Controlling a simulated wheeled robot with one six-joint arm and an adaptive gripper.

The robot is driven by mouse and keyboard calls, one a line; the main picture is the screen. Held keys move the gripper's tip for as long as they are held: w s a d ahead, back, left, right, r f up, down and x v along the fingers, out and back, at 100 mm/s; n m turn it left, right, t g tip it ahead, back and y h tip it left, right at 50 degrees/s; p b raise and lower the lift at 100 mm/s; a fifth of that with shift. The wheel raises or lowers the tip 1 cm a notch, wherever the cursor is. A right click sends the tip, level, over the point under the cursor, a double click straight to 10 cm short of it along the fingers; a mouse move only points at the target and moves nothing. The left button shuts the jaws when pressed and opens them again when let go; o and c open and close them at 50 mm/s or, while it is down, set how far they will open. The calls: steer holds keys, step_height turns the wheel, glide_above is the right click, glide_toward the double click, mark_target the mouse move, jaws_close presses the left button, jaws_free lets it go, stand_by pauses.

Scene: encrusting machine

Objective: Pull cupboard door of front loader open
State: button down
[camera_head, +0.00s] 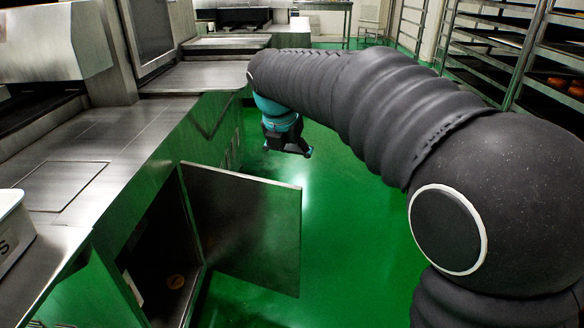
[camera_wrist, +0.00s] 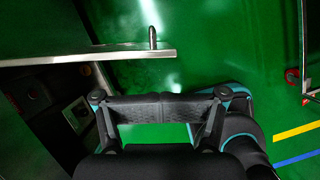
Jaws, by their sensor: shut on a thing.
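The cupboard door (camera_head: 245,225) stands swung out from the front of the metal machine, and the dark cupboard inside (camera_head: 165,255) shows. In the wrist view the door's edge (camera_wrist: 80,55) runs across the upper left, with a short upright handle (camera_wrist: 152,37) near its right end. My gripper (camera_head: 288,145) is beyond and above the door's top edge in the head view, apart from it. In the wrist view my gripper (camera_wrist: 160,108) is below the door edge and apart from the handle.
The metal worktop (camera_head: 130,130) runs along the left, with a white container (camera_head: 12,228) at its near edge. Tall racks (camera_head: 490,45) stand at the right. The green floor (camera_head: 345,220) beside the door is clear. A thin metal frame (camera_wrist: 304,50) stands at the wrist view's right edge.

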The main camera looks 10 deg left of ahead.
steer(key=s+d+f+m+g, duration=0.15)
steer(key=s+m, duration=0.25)
steer(key=m, duration=0.5)
steer(key=s+d+f+m+t, duration=0.1)
steer(key=s+d+f+m, duration=0.3)
steer(key=m, duration=0.5)
steer(key=s+d+r+m+t+y+p, duration=0.1)
steer(key=s+d+r+m+p, duration=0.1)
steer(key=s+d+m, duration=1.3)
steer(key=s+d+p, duration=0.1)
steer(key=s, duration=0.4)
steer(key=shift+d+t+p, duration=0.35)
steer(key=shift+d, duration=0.05)
steer(key=c, duration=1.2)
jaws_free()
steer(key=shift+s+d+r, duration=0.1)
steer(key=shift+d+r, duration=0.15)
steer(key=shift+r, duration=0.1)
